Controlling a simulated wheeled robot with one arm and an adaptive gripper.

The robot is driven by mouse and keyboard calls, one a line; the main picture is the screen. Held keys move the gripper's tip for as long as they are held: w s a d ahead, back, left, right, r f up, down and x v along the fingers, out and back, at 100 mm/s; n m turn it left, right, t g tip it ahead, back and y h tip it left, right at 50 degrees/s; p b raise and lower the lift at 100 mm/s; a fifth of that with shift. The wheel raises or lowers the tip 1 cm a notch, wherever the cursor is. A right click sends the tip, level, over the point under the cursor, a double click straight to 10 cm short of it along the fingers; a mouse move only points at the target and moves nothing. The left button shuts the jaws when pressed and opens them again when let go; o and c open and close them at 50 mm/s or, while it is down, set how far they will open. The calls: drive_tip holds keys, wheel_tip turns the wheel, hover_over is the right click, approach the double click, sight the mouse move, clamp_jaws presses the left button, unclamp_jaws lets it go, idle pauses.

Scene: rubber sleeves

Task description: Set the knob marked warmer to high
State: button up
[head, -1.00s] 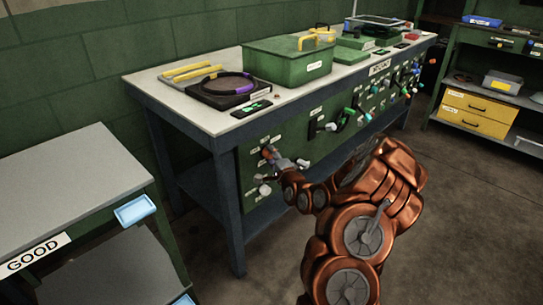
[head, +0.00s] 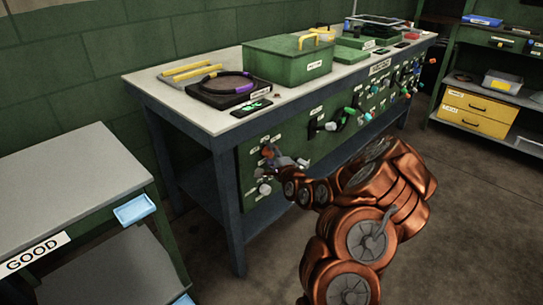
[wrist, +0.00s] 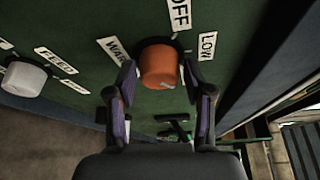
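The orange knob (wrist: 159,66) sits on the green panel in the wrist view, beside a partly hidden label reading "WAR" (wrist: 115,48). Labels "OFF" (wrist: 179,14) and "LOW" (wrist: 207,46) are above and right of it. A small pale mark shows on its lower right. No "HIGH" label is readable. My gripper (wrist: 160,82) is open, with one finger on each side of the knob and narrow gaps showing. In the head view the orange knob (head: 267,151) is at the panel's near end, with my gripper (head: 276,159) at it.
A white knob (wrist: 24,78) with a "FEED" label (wrist: 56,60) is to the left in the wrist view. The bench (head: 225,121) carries a green box (head: 288,67) and a dark round plate (head: 224,87). More knobs line the panel to the right.

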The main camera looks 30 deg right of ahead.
drive_tip(key=shift+o, duration=0.8)
drive_tip(key=shift+s, duration=0.8)
drive_tip(key=s+a, duration=0.1)
drive_tip(key=s, duration=0.5)
drive_tip(key=shift+r, duration=0.3)
drive_tip(key=shift+w+a, duration=0.1)
